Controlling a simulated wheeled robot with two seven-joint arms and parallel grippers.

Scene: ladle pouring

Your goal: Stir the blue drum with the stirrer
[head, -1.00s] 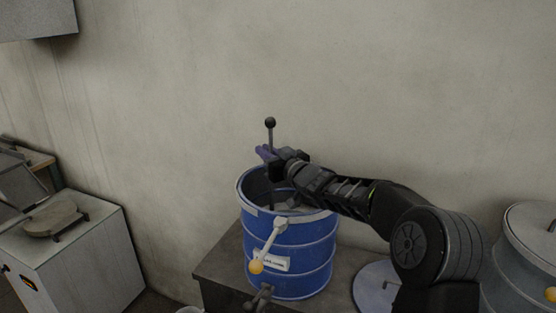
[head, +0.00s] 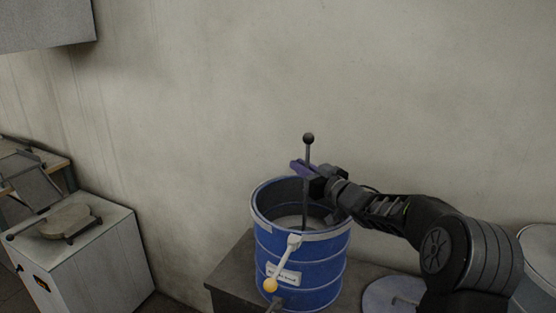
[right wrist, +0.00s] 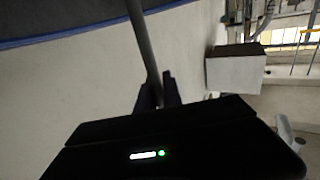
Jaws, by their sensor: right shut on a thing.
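The blue drum (head: 300,262) stands open on a dark bench, with pale contents visible inside. The stirrer (head: 307,153), a thin dark rod with a black ball on top, stands nearly upright in the drum; its lower end is hidden in the drum. My right gripper (head: 303,168) is shut on the stirrer's rod above the drum's opening. In the right wrist view the stirrer's rod (right wrist: 142,45) runs between the fingers of my right gripper (right wrist: 158,88). My left gripper is not in view.
A lever with a yellow knob (head: 271,285) sticks out on the drum's front. A round lid (head: 385,296) lies right of the drum, under my right arm. A grey drum (head: 540,255) stands at the far right. A white cabinet (head: 95,265) is at left. The wall is close behind.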

